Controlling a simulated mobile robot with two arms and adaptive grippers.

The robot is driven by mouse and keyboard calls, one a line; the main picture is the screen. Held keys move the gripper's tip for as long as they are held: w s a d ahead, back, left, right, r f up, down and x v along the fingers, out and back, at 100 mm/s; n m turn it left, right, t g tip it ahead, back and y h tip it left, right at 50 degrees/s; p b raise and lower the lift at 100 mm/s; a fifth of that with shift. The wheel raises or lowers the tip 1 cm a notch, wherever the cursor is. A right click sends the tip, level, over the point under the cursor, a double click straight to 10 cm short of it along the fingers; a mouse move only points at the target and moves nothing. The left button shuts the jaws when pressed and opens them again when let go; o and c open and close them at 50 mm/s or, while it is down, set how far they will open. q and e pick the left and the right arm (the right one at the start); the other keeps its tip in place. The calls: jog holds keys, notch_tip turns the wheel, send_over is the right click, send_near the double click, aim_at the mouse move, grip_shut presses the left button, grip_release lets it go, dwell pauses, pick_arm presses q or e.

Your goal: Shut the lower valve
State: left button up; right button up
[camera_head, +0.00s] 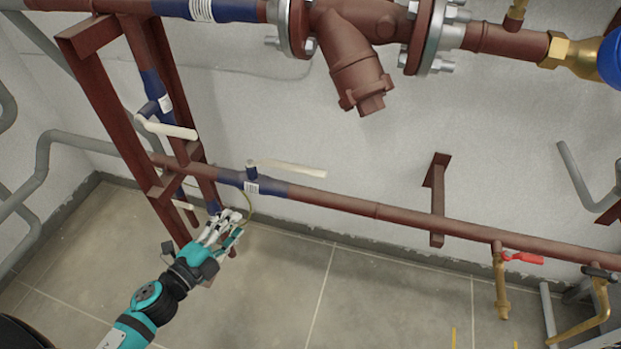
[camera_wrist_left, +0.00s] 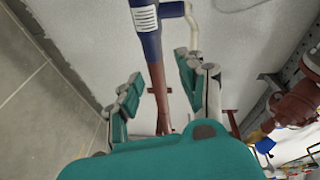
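In the head view, a blue valve (camera_head: 251,182) with a long cream handle (camera_head: 288,168) sits on the low horizontal red-brown pipe. Another blue valve part (camera_head: 213,208) shows lower down, beside my left gripper (camera_head: 226,233), with a short pale handle (camera_head: 183,204) near it. I cannot tell for sure which is the lower valve. The gripper partly covers this low area. In the left wrist view, the gripper (camera_wrist_left: 158,92) is open and empty. A blue valve body (camera_wrist_left: 146,22) with a white label and a cream handle (camera_wrist_left: 192,30) show beyond the fingertips. My right gripper is out of view.
A higher blue valve (camera_head: 155,95) with a cream handle (camera_head: 170,130) is on the upright pipe by the red-brown frame (camera_head: 105,100). A bracket (camera_head: 437,200) and a red-handled tap (camera_head: 522,257) stand right. The tiled floor (camera_head: 280,280) is clear.

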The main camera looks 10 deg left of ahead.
aim_at(292, 172)
pick_arm(q)
jog(key=w+d+r+m+h, duration=0.1)
jog(key=d+r+m+h, duration=0.25)
jog(key=r, duration=0.25)
jog(key=shift+m+y, duration=0.25)
jog(key=shift+y, duration=0.3)
jog(key=p+x, duration=0.1)
jog(key=x, duration=1.6)
jog(key=shift+f, duration=0.15)
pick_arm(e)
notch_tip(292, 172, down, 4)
pick_arm(q)
jog(key=shift+s, duration=0.1)
grip_shut()
